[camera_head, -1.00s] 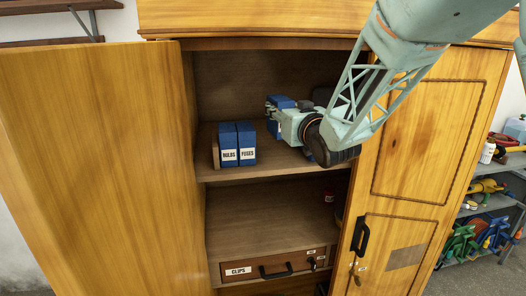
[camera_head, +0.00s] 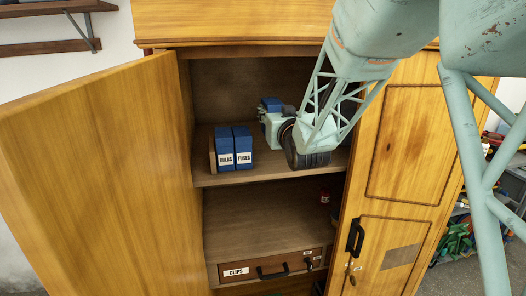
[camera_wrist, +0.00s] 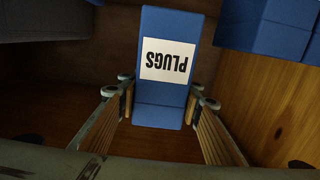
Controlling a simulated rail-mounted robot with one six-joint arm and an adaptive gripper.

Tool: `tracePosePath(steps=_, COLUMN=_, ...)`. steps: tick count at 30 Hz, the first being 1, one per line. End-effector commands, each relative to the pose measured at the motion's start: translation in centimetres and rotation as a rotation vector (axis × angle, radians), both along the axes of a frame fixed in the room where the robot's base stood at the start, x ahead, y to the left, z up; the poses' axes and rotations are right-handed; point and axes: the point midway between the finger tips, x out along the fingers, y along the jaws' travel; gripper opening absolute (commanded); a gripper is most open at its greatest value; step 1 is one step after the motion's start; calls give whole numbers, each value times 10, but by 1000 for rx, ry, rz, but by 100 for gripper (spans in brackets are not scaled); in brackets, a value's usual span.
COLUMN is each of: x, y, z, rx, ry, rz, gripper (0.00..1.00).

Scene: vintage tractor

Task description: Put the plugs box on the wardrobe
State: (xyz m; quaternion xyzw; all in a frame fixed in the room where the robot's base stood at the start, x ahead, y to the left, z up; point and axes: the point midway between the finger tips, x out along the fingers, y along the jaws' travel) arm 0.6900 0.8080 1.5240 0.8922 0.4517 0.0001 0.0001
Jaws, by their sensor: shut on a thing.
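The plugs box (camera_wrist: 163,118) is blue with a white PLUGS label, upside down in the wrist view. It sits between the two fingers of my gripper (camera_wrist: 163,92), which is shut on it. In the head view, the box (camera_head: 271,104) shows as a small blue block at my gripper (camera_head: 266,119), inside the upper compartment of the open wardrobe. The wardrobe (camera_head: 88,150) is yellow-brown wood with a wide-open left door. Its upper shelf (camera_head: 262,172) lies below my gripper. I cannot tell whether the box touches the shelf.
A CLIPS drawer (camera_head: 268,268) is lower down. The right door (camera_head: 408,150) stands close to my arm. A cluttered rack is at the far right.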

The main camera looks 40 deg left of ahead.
Motion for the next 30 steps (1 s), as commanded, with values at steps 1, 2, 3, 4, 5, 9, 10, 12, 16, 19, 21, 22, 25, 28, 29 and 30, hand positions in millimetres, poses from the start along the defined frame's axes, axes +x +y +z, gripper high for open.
tracePosePath(steps=1, x=0, y=0, z=-3, rx=-1, ry=1, rz=0, gripper=19)
tracePosePath(steps=2, x=0, y=0, z=-6, rx=-2, ry=1, rz=0, gripper=19)
tracePosePath(steps=3, x=0, y=0, z=-10, rx=-2, ry=2, rz=0, gripper=19)
tracePosePath(steps=4, x=0, y=0, z=-13, rx=-2, ry=2, rz=0, gripper=19)
tracePosePath(steps=5, x=0, y=0, z=-16, rx=-2, ry=1, rz=0, gripper=19)
tracePosePath(steps=9, x=0, y=0, z=-31, rx=-2, ry=1, rz=0, gripper=19)
tracePosePath(steps=10, x=0, y=0, z=-35, rx=-2, ry=1, rz=0, gripper=19)
tracePosePath(steps=12, x=0, y=0, z=-43, rx=-2, ry=2, rz=0, gripper=19)
tracePosePath(steps=16, x=0, y=0, z=-53, rx=-2, ry=1, rz=0, gripper=19)
tracePosePath(steps=19, x=0, y=0, z=-57, rx=-1, ry=1, rz=0, gripper=19)
tracePosePath(steps=21, x=0, y=0, z=-58, rx=0, ry=0, rz=0, gripper=19)
tracePosePath(steps=22, x=0, y=0, z=-58, rx=1, ry=-1, rz=0, gripper=19)
tracePosePath(steps=25, x=0, y=0, z=-58, rx=1, ry=-1, rz=0, gripper=19)
tracePosePath(steps=28, x=0, y=0, z=-58, rx=1, ry=-1, rz=0, gripper=19)
tracePosePath(steps=29, x=0, y=0, z=-58, rx=0, ry=0, rz=0, gripper=19)
tracePosePath(steps=30, x=0, y=0, z=-59, rx=0, ry=0, rz=0, gripper=19)
